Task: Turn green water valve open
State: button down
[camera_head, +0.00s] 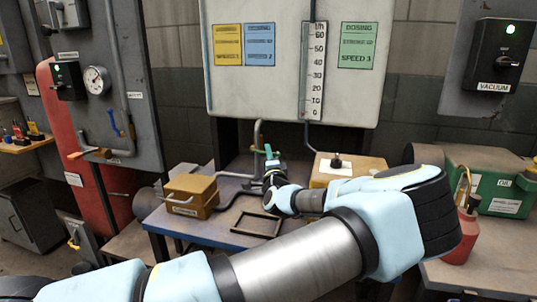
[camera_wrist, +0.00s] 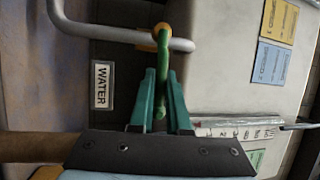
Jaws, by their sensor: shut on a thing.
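The green water valve handle (camera_wrist: 163,58) is a slim green lever on a yellow-orange fitting (camera_wrist: 161,29) on a grey pipe (camera_wrist: 120,34) in the wrist view. A "WATER" label (camera_wrist: 102,85) is on the dark panel beside it. My gripper (camera_wrist: 161,72) has its two teal fingers on either side of the lever, closed on it. The lever's lower end shows between the fingers. In the head view my gripper (camera_head: 270,153) is small, at the back of the blue-edged table near the grey pipe (camera_head: 258,134); the lever cannot be made out clearly there.
A brown box (camera_head: 190,194) and a dark tray frame (camera_head: 257,223) are on the table (camera_head: 200,230). A tan box (camera_head: 345,166) stands right of my gripper. A white board with a scale (camera_head: 313,85) hangs above. A green box (camera_head: 490,180) and red bottle (camera_head: 462,235) stand right.

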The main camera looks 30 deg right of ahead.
jog(key=shift+r, duration=0.1)
jog(key=shift+r+n+g+y, duration=0.3)
jog(key=shift+r+n, duration=0.2)
jog(key=shift+n, duration=0.6)
jog(key=n, duration=0.1)
jog(key=r+n+g, duration=0.1)
jog(key=r+n, duration=0.1)
jog(key=shift+w+a+y, duration=0.25)
jog(key=shift+w+y, duration=0.05)
jog(key=shift+y, duration=0.1)
jog(key=n+g, duration=0.1)
jog(key=w+a+r+n+g, duration=0.1)
jog(key=n, duration=0.1)
jog(key=shift+r, duration=0.15)
jog(key=n+b, duration=0.1)
jog(key=w+a+r+n+g+b, duration=0.1)
jog(key=n, duration=0.1)
jog(key=shift+a+g, duration=0.1)
jog(key=shift+g, duration=0.2)
jog(key=a+n+g+h+b, duration=0.1)
jog(key=b, duration=0.2)
jog(key=w+n+g+b, duration=0.1)
jog(key=n+b, duration=0.1)
jog(key=b, duration=0.1)
jog(key=shift+w+a+r+h, duration=0.2)
jog(key=shift+w+a+h, duration=0.1)
jog(key=shift+a+h, duration=0.1)
jog(key=shift+n, duration=0.3)
jog(key=c, duration=0.9)
grip_release()
